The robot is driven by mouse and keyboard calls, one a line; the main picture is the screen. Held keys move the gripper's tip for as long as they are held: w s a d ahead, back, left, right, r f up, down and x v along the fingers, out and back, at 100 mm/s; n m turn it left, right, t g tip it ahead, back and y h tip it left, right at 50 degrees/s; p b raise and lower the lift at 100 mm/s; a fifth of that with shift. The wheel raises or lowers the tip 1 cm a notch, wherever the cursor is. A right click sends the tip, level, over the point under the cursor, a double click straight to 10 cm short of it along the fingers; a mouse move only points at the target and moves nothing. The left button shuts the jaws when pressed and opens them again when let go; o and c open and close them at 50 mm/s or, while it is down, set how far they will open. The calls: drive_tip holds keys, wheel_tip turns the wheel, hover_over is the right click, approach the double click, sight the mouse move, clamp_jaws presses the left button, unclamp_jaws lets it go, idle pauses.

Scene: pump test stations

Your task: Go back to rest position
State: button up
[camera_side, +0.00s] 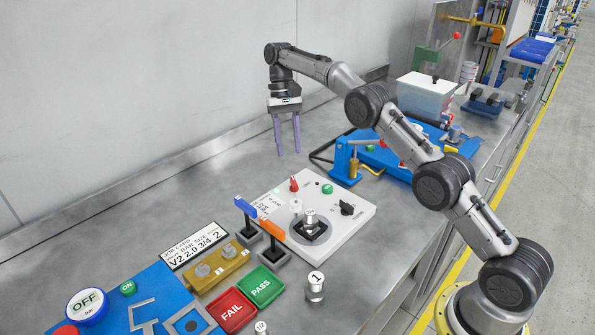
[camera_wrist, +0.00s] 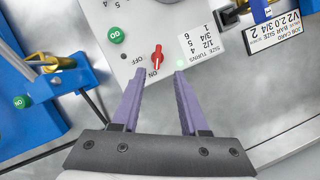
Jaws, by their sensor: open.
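My gripper (camera_side: 288,137) has two purple fingers that point down, apart from each other with nothing between them. It hangs above the steel bench behind the white test panel (camera_side: 350,226). In the wrist view my gripper (camera_wrist: 159,72) shows open, with its fingertips over the edge of the white panel (camera_wrist: 110,22). The red switch (camera_side: 293,184) stands upright on the panel; in the wrist view the red switch (camera_wrist: 157,57) lies between the fingertips, beyond them, with ON and OFF labels. A green button (camera_side: 327,189) and a black knob (camera_side: 347,208) are also on the panel.
A blue fixture (camera_side: 343,160) stands right of my gripper. Blue and orange-topped levers (camera_side: 272,230), a job card (camera_side: 194,246), a brass block (camera_side: 217,266), red FAIL (camera_side: 231,309) and green PASS (camera_side: 260,287) pads lie in front. The bench behind, along the wall, is clear.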

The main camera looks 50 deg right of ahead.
drive_tip(key=s+a+r+t, duration=0.1)
drive_tip(key=s+r, duration=0.2)
drive_tip(key=r, duration=0.5)
drive_tip(key=s+a+r+t, duration=0.1)
drive_tip(key=s+a+r, duration=0.1)
drive_tip(key=r, duration=0.6)
drive_tip(key=s+a+r+n+t, duration=0.1)
drive_tip(key=s+r, duration=0.3)
drive_tip(key=s, duration=0.3)
drive_tip(key=s+a+r+n+t, duration=0.1)
drive_tip(key=s+r+t, duration=0.1)
drive_tip(key=s+r, duration=0.35)
drive_tip(key=s+f+n+t+h, duration=0.1)
drive_tip(key=s+f+t, duration=0.15)
drive_tip(key=s, duration=1.15)
drive_tip(key=s+f+n+t, duration=0.1)
drive_tip(key=s+f, duration=0.2)
drive_tip(key=f, duration=0.4)
drive_tip(key=s+f+n+h, duration=0.1)
drive_tip(key=s+f, duration=0.3)
drive_tip(key=f, duration=0.3)
drive_tip(key=shift+s+n+t, duration=0.15)
drive_tip(key=shift+n+t, duration=0.2)
drive_tip(key=shift+n, duration=0.05)
drive_tip(key=shift+c, duration=0.3)
